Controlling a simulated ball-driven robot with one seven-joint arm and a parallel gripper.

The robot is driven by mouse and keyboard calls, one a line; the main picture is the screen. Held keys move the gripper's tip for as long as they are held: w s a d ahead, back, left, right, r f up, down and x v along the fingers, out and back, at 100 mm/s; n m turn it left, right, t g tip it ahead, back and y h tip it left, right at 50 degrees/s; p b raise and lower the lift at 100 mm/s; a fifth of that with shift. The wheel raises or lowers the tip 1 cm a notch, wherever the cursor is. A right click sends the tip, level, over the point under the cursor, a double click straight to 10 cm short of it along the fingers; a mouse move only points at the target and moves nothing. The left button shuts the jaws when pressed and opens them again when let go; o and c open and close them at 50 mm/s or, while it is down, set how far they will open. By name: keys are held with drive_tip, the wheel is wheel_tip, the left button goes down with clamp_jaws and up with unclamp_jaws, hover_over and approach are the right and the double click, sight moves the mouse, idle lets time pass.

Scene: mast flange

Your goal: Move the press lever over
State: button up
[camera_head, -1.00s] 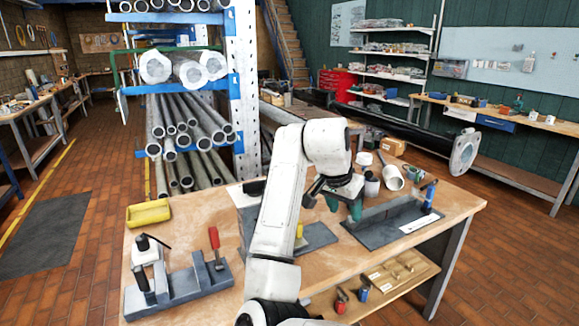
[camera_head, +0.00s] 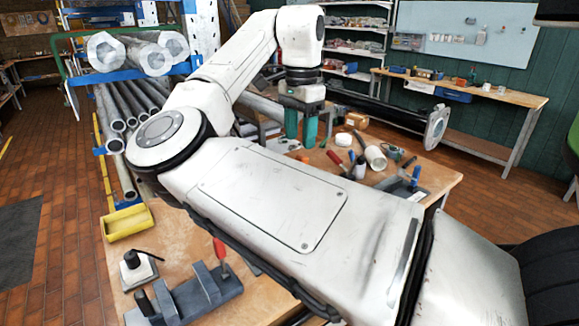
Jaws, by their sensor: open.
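A grey metal fixture (camera_head: 195,297) with upright blocks lies on the workbench at the lower left. A red-handled lever (camera_head: 219,250) stands upright at its right part. Beside the fixture is a pale block with a black knob and a thin black lever (camera_head: 148,254) on top. I cannot tell which of these is the press lever. My gripper (camera_head: 300,140) points down with two green fingers apart and nothing between them. It is raised over the far part of the bench, well away from both levers. My arm hides the middle of the bench.
A yellow bin (camera_head: 127,223) sits at the bench's left edge, before a rack of metal pipes (camera_head: 120,120). Cups, a white cylinder (camera_head: 376,157) and hand tools crowd the bench's right part. A long dark flanged mast (camera_head: 436,127) lies behind.

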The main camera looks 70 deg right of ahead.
wheel_tip(320, 180, down, 10)
drive_tip(key=shift+r+p, duration=0.1)
drive_tip(key=shift+p, duration=0.7)
drive_tip(key=shift+c, duration=0.3)
clamp_jaws()
drive_tip(key=shift+r, duration=0.1)
